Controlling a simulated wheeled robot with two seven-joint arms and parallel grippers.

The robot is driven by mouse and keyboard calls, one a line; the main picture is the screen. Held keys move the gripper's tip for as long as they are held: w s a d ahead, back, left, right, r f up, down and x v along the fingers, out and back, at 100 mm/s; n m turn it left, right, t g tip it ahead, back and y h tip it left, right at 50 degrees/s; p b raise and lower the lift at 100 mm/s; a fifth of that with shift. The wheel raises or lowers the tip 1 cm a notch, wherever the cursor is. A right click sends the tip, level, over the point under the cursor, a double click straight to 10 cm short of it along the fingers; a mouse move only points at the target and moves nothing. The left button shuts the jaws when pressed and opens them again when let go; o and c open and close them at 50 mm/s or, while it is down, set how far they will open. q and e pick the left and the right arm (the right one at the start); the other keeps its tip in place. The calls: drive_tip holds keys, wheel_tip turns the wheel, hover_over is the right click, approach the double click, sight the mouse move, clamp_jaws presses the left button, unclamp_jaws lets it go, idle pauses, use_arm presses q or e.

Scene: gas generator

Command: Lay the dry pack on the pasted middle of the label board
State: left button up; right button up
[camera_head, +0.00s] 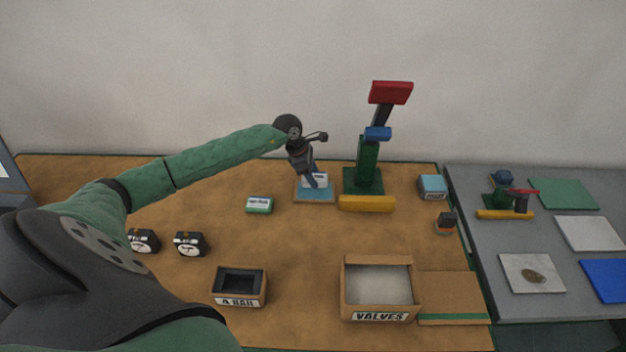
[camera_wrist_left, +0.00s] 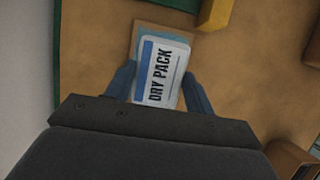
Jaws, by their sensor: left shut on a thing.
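The dry pack (camera_wrist_left: 161,72) is a white packet with a blue band and the words DRY PACK. My left gripper (camera_wrist_left: 158,92) is shut on it, one blue finger at each side. In the head view the left gripper (camera_head: 314,182) points down with the dry pack (camera_head: 319,178) over the label board (camera_head: 315,196). The board is brown-rimmed with a light blue middle, and it also shows behind the pack in the left wrist view (camera_wrist_left: 143,30). I cannot tell whether the pack touches the board. My right gripper is not in view.
A green stand with a red top (camera_head: 390,92) and a yellow bar (camera_head: 367,203) stands just right of the board. A green-and-white box (camera_head: 259,205) lies to its left. An open VALVES box (camera_head: 380,260) and a small labelled box (camera_head: 240,301) stand nearer.

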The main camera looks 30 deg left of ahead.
use_arm(q)
drive_tip(key=shift+f+p, duration=0.75)
drive_tip(key=shift+f, duration=1.15)
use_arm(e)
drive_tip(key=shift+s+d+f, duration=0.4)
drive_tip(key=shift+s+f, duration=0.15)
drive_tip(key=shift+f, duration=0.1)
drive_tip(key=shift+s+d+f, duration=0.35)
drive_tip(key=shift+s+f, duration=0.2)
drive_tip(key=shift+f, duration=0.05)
use_arm(q)
drive_tip(key=shift+f, duration=0.1)
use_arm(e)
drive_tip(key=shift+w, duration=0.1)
use_arm(q)
drive_tip(key=o, duration=1)
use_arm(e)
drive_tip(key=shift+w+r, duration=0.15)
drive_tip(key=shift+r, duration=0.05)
